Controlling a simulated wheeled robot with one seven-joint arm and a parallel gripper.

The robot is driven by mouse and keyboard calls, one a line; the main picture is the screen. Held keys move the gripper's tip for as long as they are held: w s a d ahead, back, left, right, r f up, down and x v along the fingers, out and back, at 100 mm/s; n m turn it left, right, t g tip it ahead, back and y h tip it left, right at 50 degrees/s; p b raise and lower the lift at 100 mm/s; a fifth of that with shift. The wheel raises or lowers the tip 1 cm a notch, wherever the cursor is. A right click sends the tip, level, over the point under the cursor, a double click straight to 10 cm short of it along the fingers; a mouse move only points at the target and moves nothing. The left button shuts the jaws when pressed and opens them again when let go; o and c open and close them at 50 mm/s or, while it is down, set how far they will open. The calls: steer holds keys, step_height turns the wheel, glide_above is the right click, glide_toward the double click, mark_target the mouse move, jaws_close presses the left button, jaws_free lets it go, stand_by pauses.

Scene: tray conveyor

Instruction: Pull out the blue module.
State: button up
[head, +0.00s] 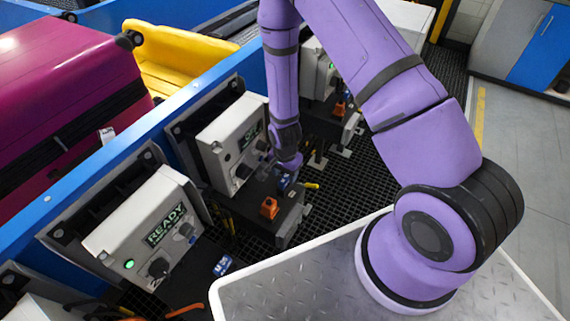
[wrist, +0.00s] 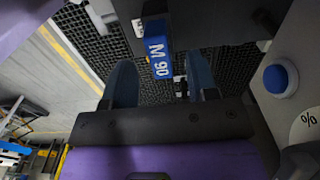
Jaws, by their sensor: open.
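The blue module (wrist: 157,52) has a white label reading "M 90" in the wrist view and sticks out from a dark housing (wrist: 225,22). In the head view a small blue part of it (head: 284,184) shows just below my gripper (head: 287,165). My gripper (wrist: 161,78) is open in the wrist view, with one dark blue finger on each side of the line of the module. Nothing is held between the fingers. I cannot tell whether a finger touches the module. Its inner end is hidden in the housing.
A white control box (head: 222,142) stands close to my gripper; its blue button (wrist: 277,78) shows at right. An orange part (head: 269,208) sits beside the module. Another blue module (head: 222,265) lies nearer, by the READY box (head: 140,240). Black grating (head: 345,180) is open at right.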

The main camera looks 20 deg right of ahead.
mark_target(285, 177)
steer(key=shift+f, duration=1.7)
jaws_close()
steer(key=shift+r, duration=2.7)
steer(key=shift+r, duration=1.9)
